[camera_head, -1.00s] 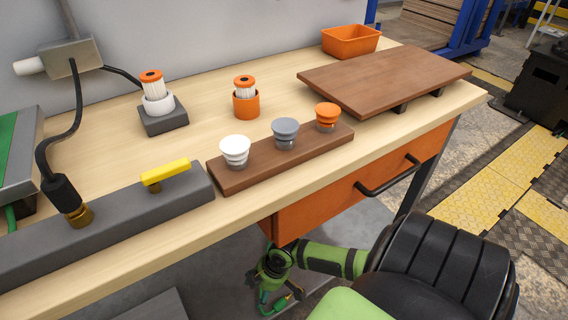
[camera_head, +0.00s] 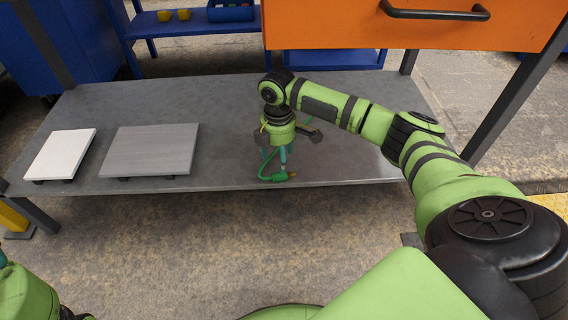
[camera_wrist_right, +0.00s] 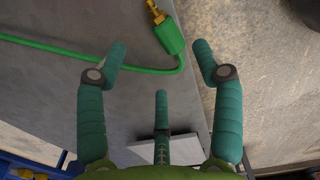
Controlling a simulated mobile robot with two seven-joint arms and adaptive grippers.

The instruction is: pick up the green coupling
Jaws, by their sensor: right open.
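The green coupling (camera_head: 278,177) lies on the grey lower shelf (camera_head: 225,110) near its front edge, below my right gripper (camera_head: 284,156). In the right wrist view the coupling (camera_wrist_right: 170,37) shows a green body, a brass tip and a green hose running off to the left. My right gripper (camera_wrist_right: 160,60) is open, its teal fingers spread. The coupling shows ahead of the fingers, close to the right-hand one, and is not held. I cannot tell the exact height of the fingers above it.
A white board (camera_head: 62,154) and a grey board (camera_head: 150,150) lie at the shelf's left. An orange drawer (camera_head: 440,20) with a black handle hangs above my right arm. Table legs stand at the sides. The shelf between the grey board and my gripper is clear.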

